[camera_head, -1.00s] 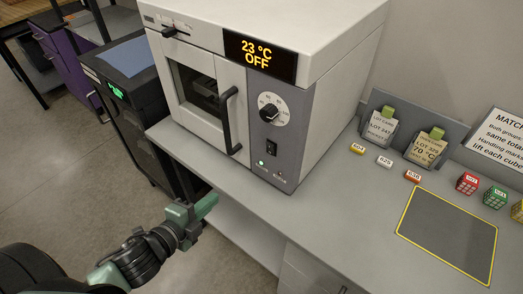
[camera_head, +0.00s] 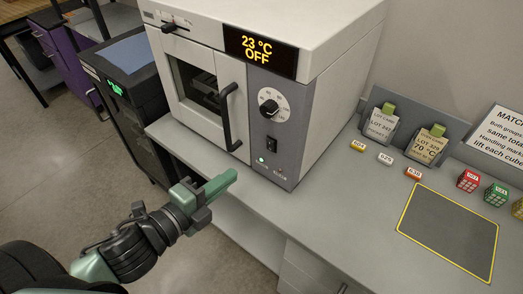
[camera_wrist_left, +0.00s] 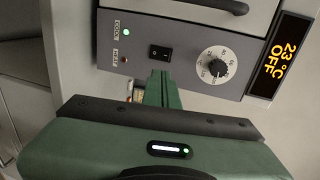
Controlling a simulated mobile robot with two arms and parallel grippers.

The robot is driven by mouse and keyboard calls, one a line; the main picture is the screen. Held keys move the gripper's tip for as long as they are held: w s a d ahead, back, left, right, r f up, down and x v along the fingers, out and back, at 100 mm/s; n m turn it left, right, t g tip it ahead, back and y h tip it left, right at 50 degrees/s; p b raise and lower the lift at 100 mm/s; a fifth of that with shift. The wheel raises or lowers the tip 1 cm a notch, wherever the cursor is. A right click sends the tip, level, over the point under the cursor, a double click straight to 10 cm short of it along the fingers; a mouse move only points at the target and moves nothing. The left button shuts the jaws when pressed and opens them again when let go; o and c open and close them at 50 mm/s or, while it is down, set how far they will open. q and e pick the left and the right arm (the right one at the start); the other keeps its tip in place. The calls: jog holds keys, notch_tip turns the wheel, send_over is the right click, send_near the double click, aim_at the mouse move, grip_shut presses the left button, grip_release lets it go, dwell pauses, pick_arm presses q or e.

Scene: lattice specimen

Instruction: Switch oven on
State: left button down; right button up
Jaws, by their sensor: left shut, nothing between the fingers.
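The oven (camera_head: 328,108) is a white box with a grey control panel on the bench. Its display (camera_head: 260,52) reads 23 °C OFF, also in the left wrist view (camera_wrist_left: 279,52). A black rocker switch (camera_head: 272,145) sits below the dial (camera_head: 269,104). In the left wrist view, the switch (camera_wrist_left: 159,53) lies just beyond my fingertips and the dial (camera_wrist_left: 218,67) to its right. My left gripper (camera_head: 229,178) is shut and empty, in front of and below the panel, apart from the switch in the head view. My right gripper is out of view.
The oven's black door handle (camera_head: 229,118) juts out left of the panel. A lit indicator (camera_head: 262,159) is under the switch. Right on the bench are lot cards (camera_head: 427,150), small number tags, coloured cubes (camera_head: 468,181) and a yellow-edged grey mat (camera_head: 450,233).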

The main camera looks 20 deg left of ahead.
aim_at(270, 143)
pick_arm(q)
jog(key=x, duration=0.7)
jog(key=r+p+x, duration=0.1)
jog(key=x, duration=0.3)
jog(key=shift+w+d, duration=0.1)
jog(key=shift+w, duration=0.3)
jog(key=shift+w+d, duration=0.15)
jog(key=shift+w, duration=0.25)
jog(key=shift+w+r+p, duration=0.15)
jog(key=shift+w+p, duration=0.1)
jog(key=shift+p, duration=0.25)
jog(key=shift+d, duration=0.1)
